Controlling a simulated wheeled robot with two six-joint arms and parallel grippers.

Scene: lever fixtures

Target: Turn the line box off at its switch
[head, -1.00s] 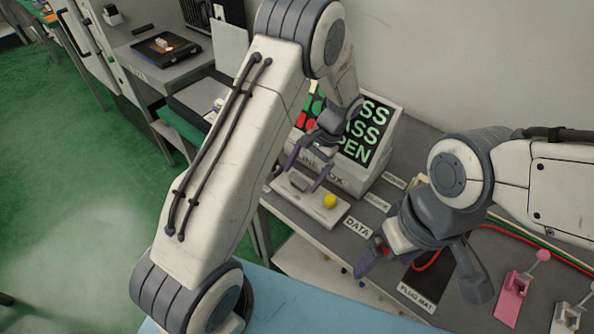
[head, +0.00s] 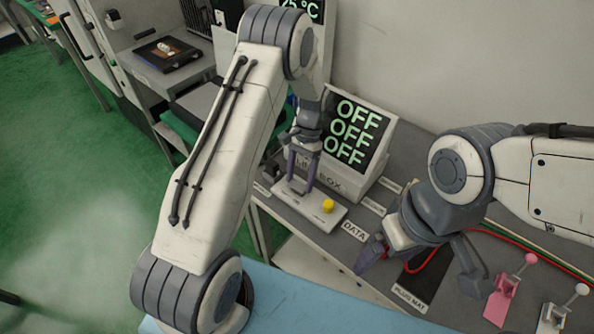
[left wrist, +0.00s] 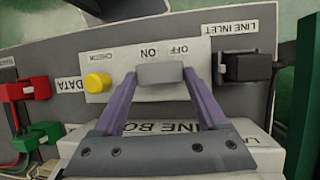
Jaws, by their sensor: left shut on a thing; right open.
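The line box (head: 345,180) stands on the bench at the wall, its screen (head: 357,130) reading OFF on all three lines. In front of it is a white switch plate (head: 335,217) with a yellow button (head: 328,206). The left wrist view shows a grey block-shaped switch (left wrist: 160,74) beside the ON and OFF lettering, which appears upside down. My left gripper (head: 300,186) is shut on this switch, with a purple finger at each side. In the head view the fingers largely hide the switch. My right gripper (head: 420,276) is open and empty above the bench, near the plug mat.
A DATA label (head: 354,231) lies right of the plate. The plug mat (head: 425,270), a red cable (head: 510,236) and pink (head: 503,300) and white (head: 555,318) lever fixtures are further right. The left wrist view shows a black LINE INLET connector (left wrist: 247,67) beside the plate.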

